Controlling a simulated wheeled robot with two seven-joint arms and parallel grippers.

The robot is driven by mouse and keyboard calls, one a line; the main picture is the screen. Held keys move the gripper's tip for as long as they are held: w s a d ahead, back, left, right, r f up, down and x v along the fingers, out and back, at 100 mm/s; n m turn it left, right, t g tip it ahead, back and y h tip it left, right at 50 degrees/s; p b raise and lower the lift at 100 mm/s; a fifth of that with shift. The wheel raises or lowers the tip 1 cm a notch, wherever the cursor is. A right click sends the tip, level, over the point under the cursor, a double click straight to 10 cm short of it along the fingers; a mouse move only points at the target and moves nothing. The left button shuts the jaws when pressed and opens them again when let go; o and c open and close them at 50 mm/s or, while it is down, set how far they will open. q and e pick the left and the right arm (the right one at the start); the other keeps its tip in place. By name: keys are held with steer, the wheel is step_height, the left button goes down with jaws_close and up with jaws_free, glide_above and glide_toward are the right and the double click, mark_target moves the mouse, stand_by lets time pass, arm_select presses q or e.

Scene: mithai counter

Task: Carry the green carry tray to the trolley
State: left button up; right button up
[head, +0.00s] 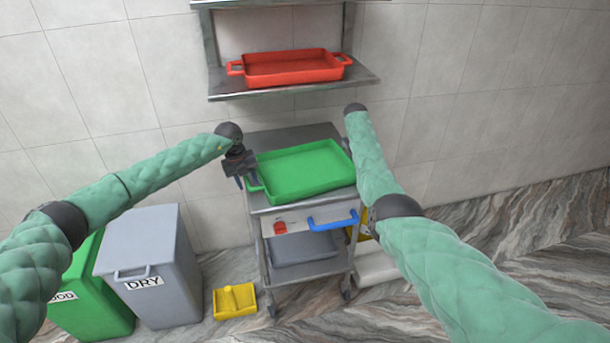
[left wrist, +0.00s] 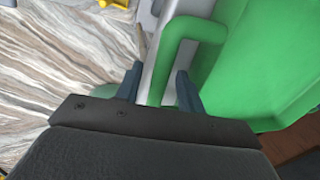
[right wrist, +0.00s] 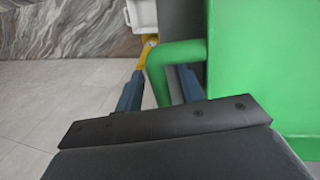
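The green carry tray (head: 305,170) lies level on the top of the grey trolley (head: 275,138), which shows bare behind it. My left gripper (head: 243,182) is at the tray's left handle. In the left wrist view my left gripper (left wrist: 158,88) is open, its fingers on either side of the green handle (left wrist: 163,72) with gaps. In the right wrist view my right gripper (right wrist: 158,90) is also open around the other handle (right wrist: 158,65), apart from it. The head view hides my right gripper behind my right arm.
A red tray (head: 292,68) sits on a wall shelf (head: 225,88) above the trolley. A grey DRY bin (head: 160,255) and a green bin (head: 95,300) stand left. A yellow dustpan-like item (head: 235,300) lies on the floor. The floor at right is mostly clear.

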arm_select(q)
step_height(320, 180, up, 11)
steer(key=a, duration=0.2)
steer(key=shift+s+r, duration=0.2)
steer(key=shift+s, duration=0.15)
arm_select(e)
steer(key=v, duration=1.2)
arm_select(q)
steer(key=o, duration=0.8)
arm_select(e)
steer(key=shift+f, duration=0.1)
arm_select(q)
steer(key=shift+r, duration=0.15)
step_height(320, 180, up, 9)
steer(key=a+p, duration=0.1)
steer(key=p, duration=0.1)
steer(key=shift+s+f, duration=0.2)
arm_select(e)
steer(key=v, duration=0.2)
steer(key=shift+w+d+r, duration=0.1)
steer(key=shift+d+r, duration=0.1)
steer(key=shift+r, duration=0.15)
arm_select(q)
steer(key=shift+a, duration=0.1)
arm_select(e)
steer(key=shift+o, duration=0.2)
